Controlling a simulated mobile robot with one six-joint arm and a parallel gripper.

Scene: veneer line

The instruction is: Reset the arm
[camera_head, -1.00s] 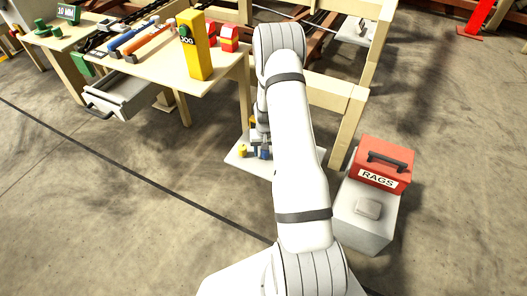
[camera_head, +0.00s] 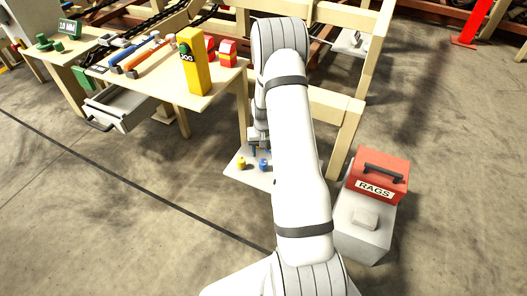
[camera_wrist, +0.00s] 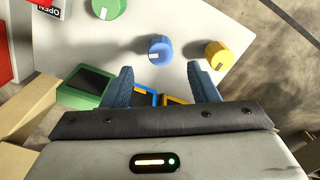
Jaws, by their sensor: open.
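My gripper (camera_head: 258,151) hangs over a pale panel (camera_head: 240,173) beside the bench, mostly hidden behind my white arm. In the wrist view, the two blue fingers of my gripper (camera_wrist: 160,80) are apart with nothing held between them. A blue knob (camera_wrist: 160,49) stands on the panel (camera_wrist: 190,18) just beyond the fingertips. A yellow knob (camera_wrist: 218,54) is to the right and a green knob (camera_wrist: 109,8) is at upper left. The blue knob (camera_head: 264,165) and yellow knob (camera_head: 241,163) also show in the head view.
Green, blue and yellow-edged frames (camera_wrist: 88,86) lie near and partly behind the fingers. A wooden bench (camera_head: 222,85) with tools and a yellow block (camera_head: 194,62) stands left, its drawer (camera_head: 120,106) open. A red RAGS box (camera_head: 378,172) sits right. Front-left floor is clear.

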